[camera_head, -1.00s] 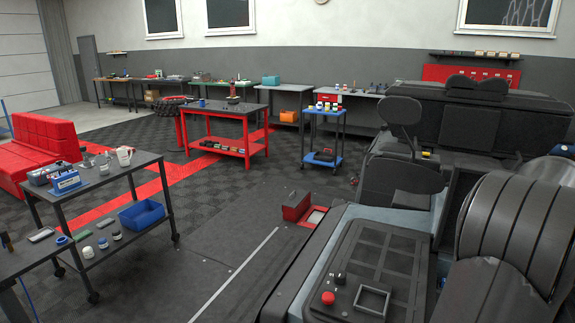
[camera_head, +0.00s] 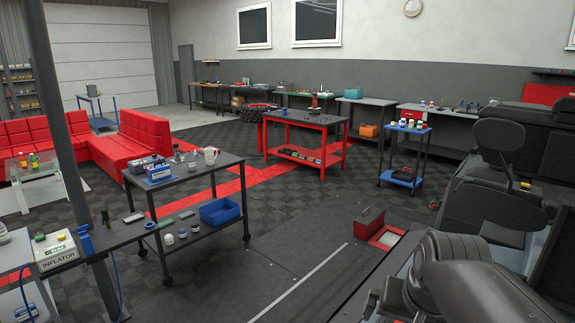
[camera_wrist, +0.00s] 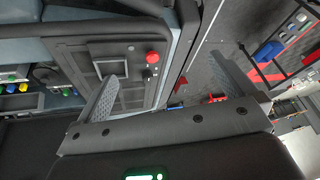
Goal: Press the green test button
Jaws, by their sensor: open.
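My gripper (camera_wrist: 165,66) shows in the wrist view with its two fingers wide apart and nothing between them. Beyond the fingers is a dark panel (camera_wrist: 115,95) with a red mushroom button (camera_wrist: 152,58), a black knob (camera_wrist: 147,73) beside it and a square frame (camera_wrist: 110,52). I cannot make out a green test button for certain. Small green and yellow round items (camera_wrist: 11,77) lie at the left edge of the wrist view, too small to identify. In the head view, my arm covers the lower right, and the panel's buttons are not visible.
A black cart (camera_head: 205,170) with a blue bin (camera_head: 219,211), a red workbench (camera_head: 305,125) and a blue trolley (camera_head: 405,155) stand on the floor. A grey post (camera_head: 75,170) rises at left. The dark floor (camera_head: 290,240) in the middle is mostly clear.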

